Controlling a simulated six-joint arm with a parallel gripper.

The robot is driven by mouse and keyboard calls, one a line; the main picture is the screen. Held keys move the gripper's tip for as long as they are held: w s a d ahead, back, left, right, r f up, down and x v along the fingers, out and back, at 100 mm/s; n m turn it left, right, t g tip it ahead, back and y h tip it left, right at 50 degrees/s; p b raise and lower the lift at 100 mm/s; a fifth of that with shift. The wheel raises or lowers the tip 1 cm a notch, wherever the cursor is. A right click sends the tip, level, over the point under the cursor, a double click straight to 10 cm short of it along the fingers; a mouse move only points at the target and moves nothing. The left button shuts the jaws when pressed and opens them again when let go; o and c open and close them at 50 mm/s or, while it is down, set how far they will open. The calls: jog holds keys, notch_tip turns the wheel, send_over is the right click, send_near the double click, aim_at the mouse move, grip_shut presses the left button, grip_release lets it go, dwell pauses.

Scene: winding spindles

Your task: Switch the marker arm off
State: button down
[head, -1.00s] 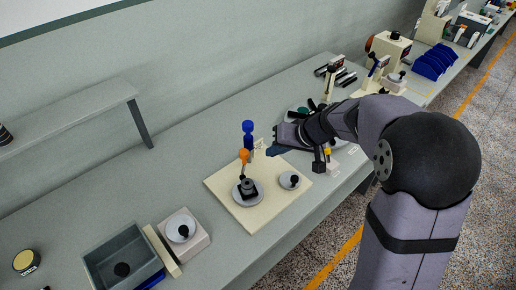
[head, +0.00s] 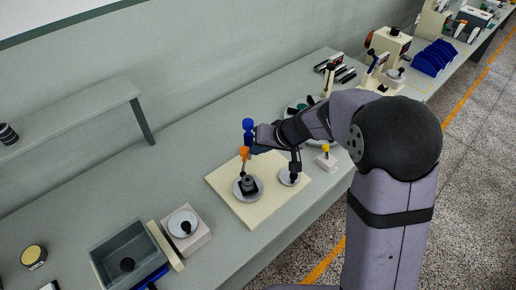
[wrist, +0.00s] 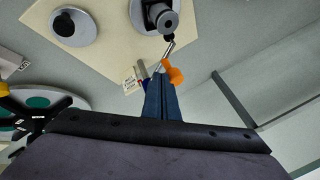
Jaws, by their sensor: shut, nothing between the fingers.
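A cream board (head: 223,187) on the bench carries a grey disc (head: 237,192) with a dark spindle, a thin arm with an orange end (head: 244,153), and a blue-topped post (head: 248,125) behind it. I take the orange-ended arm to be the marker arm. My gripper (head: 252,145) is shut and empty, right beside the orange end and the post. In the wrist view, the blue fingers (wrist: 163,95) point at the thin metal arm, with the orange end (wrist: 174,73) just right of the tips; I cannot tell whether they touch. The post is mostly hidden there.
A smaller disc with a black knob (head: 287,178) sits on the board's right side. A white block with a disc (head: 185,224) and a grey bin (head: 106,248) stand at the left front. A shelf (head: 70,120) runs along the wall. The bench between shelf and board is clear.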

jog(key=shift+s+a+m, duration=0.15)
jog(key=shift+a+m, duration=0.2)
jog(key=shift+m, duration=0.05)
jog(key=shift+s+a+m+t+h+b, duration=0.25)
jog(key=shift+a+m+t+h+b, duration=0.2)
jog(key=shift+a+m+t+h, duration=0.4)
jog(key=a, duration=0.3)
jog(key=w+a, duration=0.1)
jog(key=a, duration=0.1)
jog(key=shift+a+r, duration=0.1)
jog(key=shift+a+r+y, duration=0.1)
jog(key=shift+a+y, duration=0.05)
jog(key=shift+y, duration=0.1)
